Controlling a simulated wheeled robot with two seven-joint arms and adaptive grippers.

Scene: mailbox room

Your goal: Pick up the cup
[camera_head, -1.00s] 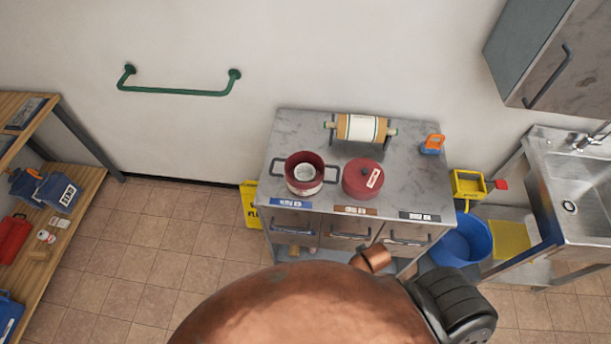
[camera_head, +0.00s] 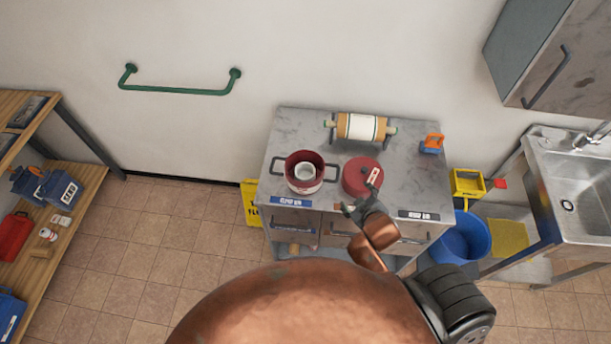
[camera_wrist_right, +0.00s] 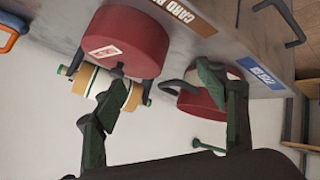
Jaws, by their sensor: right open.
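My right gripper (camera_head: 360,196) is at the counter's front edge, to the right of and nearer than the pot, over the front of the closed red pot (camera_head: 357,172). Its jaws are open and empty in the right wrist view (camera_wrist_right: 162,85). There the open pot (camera_wrist_right: 200,103) is partly behind one finger, and I cannot make out the cup. My left gripper is not in view.
A paper roll on a stand (camera_head: 361,127) and an orange-handled blue item (camera_head: 432,144) stand on the counter. A sink (camera_head: 580,175) and blue bucket (camera_head: 465,238) are to the right. A shelf (camera_head: 85,190) is at far left.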

